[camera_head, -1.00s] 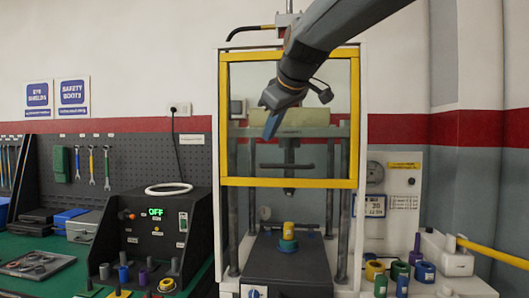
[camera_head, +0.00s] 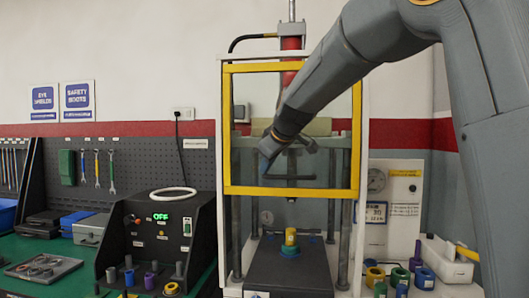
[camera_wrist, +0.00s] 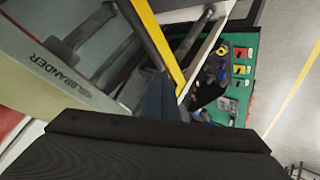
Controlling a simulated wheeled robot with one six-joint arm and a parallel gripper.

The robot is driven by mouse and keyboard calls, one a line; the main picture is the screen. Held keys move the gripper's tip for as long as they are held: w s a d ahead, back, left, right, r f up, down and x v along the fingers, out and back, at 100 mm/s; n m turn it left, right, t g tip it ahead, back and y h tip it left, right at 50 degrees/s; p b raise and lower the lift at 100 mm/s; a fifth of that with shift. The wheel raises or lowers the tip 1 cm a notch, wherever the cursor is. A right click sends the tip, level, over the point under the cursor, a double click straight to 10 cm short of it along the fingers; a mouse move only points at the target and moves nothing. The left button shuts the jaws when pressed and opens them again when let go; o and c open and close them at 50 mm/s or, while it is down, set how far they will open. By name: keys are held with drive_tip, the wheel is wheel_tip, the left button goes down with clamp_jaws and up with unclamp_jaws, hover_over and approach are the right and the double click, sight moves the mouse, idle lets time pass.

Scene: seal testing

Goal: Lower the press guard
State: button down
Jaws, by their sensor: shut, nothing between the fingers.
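The press guard (camera_head: 290,190) is a clear pane in a yellow frame on the front of the press. It is raised, with its lower rail well above the press base. A dark horizontal handle (camera_head: 300,177) is on its lower part. My gripper (camera_head: 266,160) is shut and empty, in front of the pane, just above the handle's left end. I cannot tell whether it touches the handle. In the wrist view my blue fingers (camera_wrist: 163,98) are together beside the yellow guard frame (camera_wrist: 157,42). The handle cannot be made out there.
A yellow and teal stack (camera_head: 290,238) stands on the dark press base (camera_head: 288,268) under the guard. A black control box (camera_head: 155,235) reading OFF is at the left. A gauge panel (camera_head: 400,185) and several coloured rings are at the right.

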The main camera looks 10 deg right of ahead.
drive_tip(key=shift+d+f, duration=0.15)
drive_tip(key=shift+f, duration=0.1)
wheel_tip(320, 180, down, 31)
drive_tip(key=b, duration=2.7)
drive_tip(key=shift+b, duration=0.3)
